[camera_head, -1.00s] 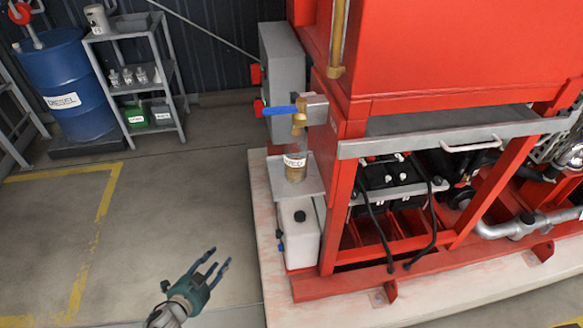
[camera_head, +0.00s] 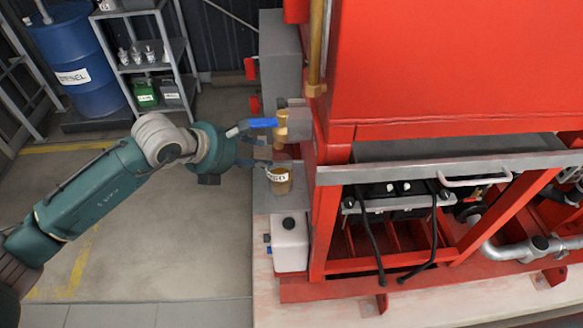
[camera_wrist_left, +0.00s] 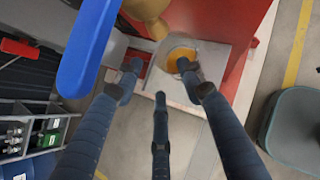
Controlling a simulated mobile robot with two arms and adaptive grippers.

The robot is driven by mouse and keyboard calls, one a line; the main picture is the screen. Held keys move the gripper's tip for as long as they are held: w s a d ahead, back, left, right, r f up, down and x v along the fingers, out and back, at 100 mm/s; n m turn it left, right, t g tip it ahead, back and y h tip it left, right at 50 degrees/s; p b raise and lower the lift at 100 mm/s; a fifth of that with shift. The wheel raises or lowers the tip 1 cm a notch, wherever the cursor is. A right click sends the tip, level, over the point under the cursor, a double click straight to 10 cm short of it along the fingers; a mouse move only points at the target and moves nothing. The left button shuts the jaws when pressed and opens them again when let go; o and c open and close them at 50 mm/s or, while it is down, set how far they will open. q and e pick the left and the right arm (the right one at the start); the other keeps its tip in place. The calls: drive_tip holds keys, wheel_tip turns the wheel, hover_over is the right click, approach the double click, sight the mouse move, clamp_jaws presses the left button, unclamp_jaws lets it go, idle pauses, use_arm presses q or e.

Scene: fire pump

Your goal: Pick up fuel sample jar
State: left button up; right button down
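The fuel sample jar (camera_head: 280,180), a clear jar of amber liquid with a white label, stands upright on a small grey shelf (camera_head: 264,203) under a brass valve (camera_head: 282,130). In the left wrist view, the jar (camera_wrist_left: 183,57) lies beyond my fingertips, partly hidden by one finger. My left gripper (camera_head: 263,152) is open, with its fingers pointing right, beside the upper part of the jar and below the valve's blue handle (camera_head: 262,123). The fingers (camera_wrist_left: 160,75) are spread and hold nothing. Whether a finger touches the jar cannot be told. My right gripper is not in view.
The blue handle (camera_wrist_left: 88,45) and brass valve body (camera_wrist_left: 148,15) sit close to my left fingers. The red pump frame (camera_head: 325,225) rises just right of the jar. A white container (camera_head: 289,245) stands below the shelf. A blue diesel drum (camera_head: 75,70) and a rack (camera_head: 190,65) stand at the back left.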

sight(270, 158)
use_arm(q)
drive_tip(key=p+x, duration=0.1)
drive_tip(key=x, duration=0.1)
drive_tip(key=p+x, duration=0.1)
drive_tip(key=x, duration=0.2)
drive_tip(key=p+x, duration=0.1)
drive_tip(key=x, duration=0.1)
drive_tip(key=shift+w+a+f, duration=0.1)
drive_tip(key=shift+w+f, duration=0.05)
drive_tip(key=shift+f, duration=0.35)
drive_tip(key=shift+w+f, duration=0.15)
drive_tip(key=shift+f, duration=0.15)
drive_tip(key=shift+c, duration=0.2)
drive_tip(key=c, duration=0.9)
clamp_jaws()
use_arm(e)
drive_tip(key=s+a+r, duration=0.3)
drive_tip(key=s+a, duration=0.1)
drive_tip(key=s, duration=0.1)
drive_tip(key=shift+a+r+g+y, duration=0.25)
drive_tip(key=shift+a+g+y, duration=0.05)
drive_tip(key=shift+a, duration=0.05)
